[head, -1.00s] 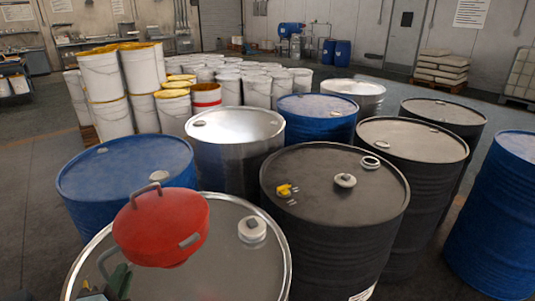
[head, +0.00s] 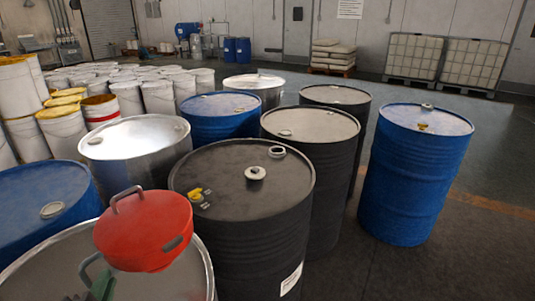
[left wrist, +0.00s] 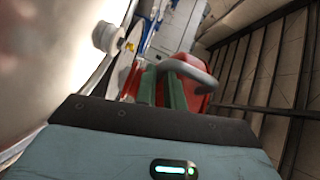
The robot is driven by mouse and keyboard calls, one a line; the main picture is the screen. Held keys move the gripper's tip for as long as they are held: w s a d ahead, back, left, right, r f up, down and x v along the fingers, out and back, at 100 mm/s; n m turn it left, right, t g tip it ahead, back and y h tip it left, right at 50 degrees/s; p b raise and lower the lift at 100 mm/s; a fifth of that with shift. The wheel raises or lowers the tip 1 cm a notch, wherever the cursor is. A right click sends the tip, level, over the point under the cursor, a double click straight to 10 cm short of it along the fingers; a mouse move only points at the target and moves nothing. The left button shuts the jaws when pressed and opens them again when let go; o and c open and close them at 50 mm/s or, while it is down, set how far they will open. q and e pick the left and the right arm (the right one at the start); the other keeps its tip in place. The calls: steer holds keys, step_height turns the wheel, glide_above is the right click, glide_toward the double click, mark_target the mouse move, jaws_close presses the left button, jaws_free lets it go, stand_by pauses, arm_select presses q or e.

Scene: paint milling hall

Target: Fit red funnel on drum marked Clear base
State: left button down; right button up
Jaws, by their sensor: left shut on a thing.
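The red funnel (head: 148,225), a round red body with grey handles, is tilted in the lower left of the head view, in front of a silver-topped drum (head: 200,265). My left gripper (head: 103,287) is shut on its lower handle. In the left wrist view the green fingers (left wrist: 160,88) close at the grey handle, with the red funnel (left wrist: 196,98) behind. A black drum (head: 245,225) in the centre has a white-capped bung, a pale-ringed opening (head: 277,151) and a yellow item. Its white label (head: 291,280) is partly cut off and unreadable. I cannot tell which drum is Clear base.
Drums crowd around: blue at left (head: 40,205), silver (head: 135,137), blue behind (head: 220,118), two more dark ones (head: 310,125). A separate blue drum (head: 415,180) stands at right. Floor (head: 450,255) is free at front right. White pails (head: 60,130) stand at left.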

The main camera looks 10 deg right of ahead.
arm_select(q)
steer(key=shift+r, duration=0.1)
arm_select(e)
steer(key=shift+w, duration=0.1)
steer(key=shift+w+d+r+p, duration=0.25)
steer(key=shift+w+r+p, duration=0.35)
steer(key=shift+r, duration=0.25)
steer(key=shift+c, duration=1.2)
arm_select(q)
steer(key=s+f, duration=0.3)
steer(key=s, duration=0.5)
steer(key=shift+s, duration=0.15)
